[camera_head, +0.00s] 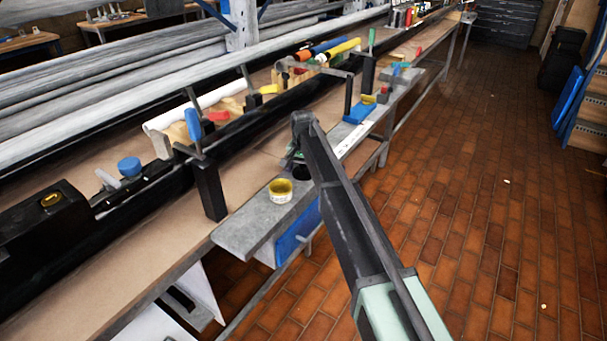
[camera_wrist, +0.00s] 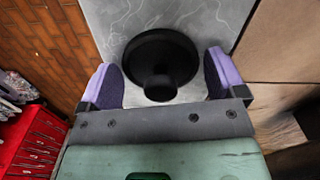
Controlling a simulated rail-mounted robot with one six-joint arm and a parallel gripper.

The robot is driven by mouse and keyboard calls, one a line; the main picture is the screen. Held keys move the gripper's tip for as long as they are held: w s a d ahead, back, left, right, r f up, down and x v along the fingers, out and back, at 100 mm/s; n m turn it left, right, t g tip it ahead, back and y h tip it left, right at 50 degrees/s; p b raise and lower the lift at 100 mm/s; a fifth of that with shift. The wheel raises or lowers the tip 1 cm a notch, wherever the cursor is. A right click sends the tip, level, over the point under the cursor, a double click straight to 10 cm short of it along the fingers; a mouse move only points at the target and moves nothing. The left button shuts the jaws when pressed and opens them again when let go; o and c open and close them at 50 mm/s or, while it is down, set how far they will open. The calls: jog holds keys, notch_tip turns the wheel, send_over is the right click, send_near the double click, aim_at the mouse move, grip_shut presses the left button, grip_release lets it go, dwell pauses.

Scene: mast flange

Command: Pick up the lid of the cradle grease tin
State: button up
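The grease tin (camera_head: 280,191) stands open on the grey side shelf, with yellow grease inside. The lid (camera_head: 301,173), a black disc, lies on the shelf just behind the tin. In the wrist view the lid (camera_wrist: 160,50) shows as a wide black disc with a round knob (camera_wrist: 160,88) towards the camera. My gripper (camera_wrist: 165,80) is open, with its purple-padded fingers on either side of the lid and gaps visible between them and the knob. In the head view my arm hides most of the gripper.
A black upright post (camera_head: 209,188) stands on the bench to the left of the tin. A blue box (camera_head: 297,234) hangs under the shelf.

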jog(key=c, duration=0.5)
